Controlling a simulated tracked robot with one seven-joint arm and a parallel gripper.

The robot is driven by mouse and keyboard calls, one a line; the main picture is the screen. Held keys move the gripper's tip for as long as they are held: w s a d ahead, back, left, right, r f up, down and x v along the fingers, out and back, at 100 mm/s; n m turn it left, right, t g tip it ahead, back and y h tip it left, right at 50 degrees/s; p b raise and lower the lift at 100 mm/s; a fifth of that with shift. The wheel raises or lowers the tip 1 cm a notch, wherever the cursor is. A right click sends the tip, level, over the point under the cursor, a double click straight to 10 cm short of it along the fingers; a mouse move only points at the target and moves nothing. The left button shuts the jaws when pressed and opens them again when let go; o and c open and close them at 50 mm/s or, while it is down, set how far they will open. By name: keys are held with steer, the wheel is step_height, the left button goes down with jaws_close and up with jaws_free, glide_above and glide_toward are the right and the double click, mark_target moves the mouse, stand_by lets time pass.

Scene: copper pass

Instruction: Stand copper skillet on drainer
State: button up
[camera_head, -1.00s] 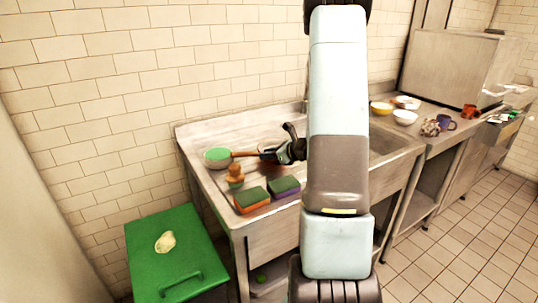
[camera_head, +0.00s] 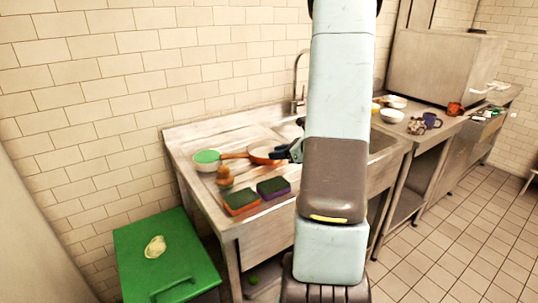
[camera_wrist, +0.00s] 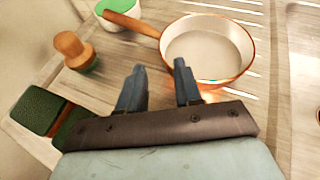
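The copper skillet (camera_wrist: 208,48) lies flat on the grooved steel drainer (camera_wrist: 108,88), with its pale inside facing up. Its wooden handle (camera_wrist: 131,23) points up and left in the wrist view, towards a white bowl. In the head view the skillet (camera_head: 264,153) shows just left of my gripper (camera_head: 288,152), which partly hides it. My gripper also shows in the wrist view (camera_wrist: 160,68). Its two fingers are apart with nothing between them, beside the pan's near-left rim. I cannot tell whether a finger touches the rim.
A white bowl with green inside (camera_head: 207,159), a wooden-knobbed brush (camera_head: 225,176) and two sponges (camera_head: 242,201) sit left of the skillet. A tap (camera_head: 300,85) stands behind. Bowls (camera_head: 392,116) and mugs stand on the right counter. A green bin (camera_head: 160,275) stands at left.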

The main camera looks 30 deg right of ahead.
steer(key=shift+v, duration=0.85)
steer(key=shift+s+r, duration=0.15)
steer(key=s+a+r+n+g, duration=0.3)
steer(key=a+r+n, duration=0.15)
steer(key=a, duration=0.25)
steer(key=s+a+r+n+g+y, duration=0.1)
steer(key=s+a+r+n+g, duration=0.15)
steer(key=a+n, duration=0.4)
steer(key=s+a+r+n+g, duration=0.3)
steer(key=s+a+r+n, duration=0.15)
steer(key=a, duration=0.25)
steer(key=s+a+r+n+t+h, duration=0.2)
steer(key=s+r+n+h, duration=0.5)
steer(key=s+n, duration=0.4)
steer(key=shift+s+a+n, duration=0.3)
steer(key=shift+a+n, duration=0.1)
steer(key=shift+n, duration=1.25)
steer(key=shift+r, duration=0.1)
